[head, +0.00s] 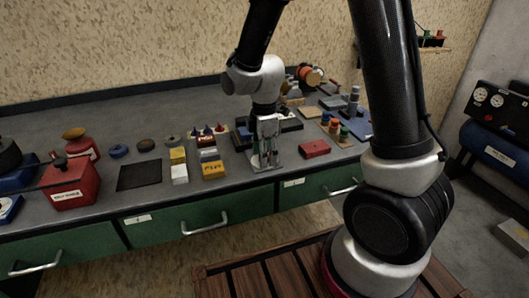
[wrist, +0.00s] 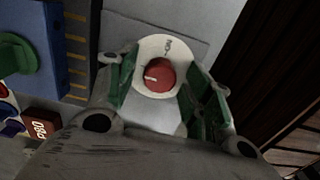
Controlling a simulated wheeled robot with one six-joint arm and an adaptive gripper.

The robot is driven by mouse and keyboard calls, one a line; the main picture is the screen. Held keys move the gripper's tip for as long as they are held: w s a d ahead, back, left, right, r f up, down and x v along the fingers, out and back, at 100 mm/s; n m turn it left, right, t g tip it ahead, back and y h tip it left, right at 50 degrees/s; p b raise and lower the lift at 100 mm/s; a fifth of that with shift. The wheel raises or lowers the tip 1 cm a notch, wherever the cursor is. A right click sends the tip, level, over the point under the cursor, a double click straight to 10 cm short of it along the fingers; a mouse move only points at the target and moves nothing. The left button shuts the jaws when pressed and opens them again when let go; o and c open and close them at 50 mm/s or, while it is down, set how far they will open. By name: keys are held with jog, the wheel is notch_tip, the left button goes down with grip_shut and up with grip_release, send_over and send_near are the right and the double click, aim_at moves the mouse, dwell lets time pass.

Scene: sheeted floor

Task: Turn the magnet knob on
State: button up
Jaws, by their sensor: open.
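The magnet knob (wrist: 160,75) is a red round knob with a white pointer mark, set on a pale round dial plate (wrist: 148,50) in the wrist view. The pointer points to the left in that view. My gripper (wrist: 160,88) is open, with one green-padded finger on each side of the knob and a gap on both sides. In the head view my gripper (head: 267,160) points down at the bench's front edge, over a light plate. The knob is hidden behind the gripper in the head view.
The grey bench (head: 100,195) has green drawers (head: 200,222) below. A red block (head: 314,149) lies just right of my gripper. Yellow and white blocks (head: 178,165) and a red can (head: 72,185) stand to the left. A blue part (wrist: 35,65) is at the wrist view's left.

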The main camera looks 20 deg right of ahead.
jog(key=c, duration=1.1)
jog(key=shift+o, duration=0.2)
jog(key=shift+m, duration=0.3)
jog(key=m, duration=0.3)
jog(key=shift+m, duration=0.3)
jog(key=m, duration=0.4)
jog(key=shift+m, duration=0.3)
jog(key=m, duration=0.4)
jog(key=shift+m, duration=2.5)
jog(key=shift+o, duration=0.2)
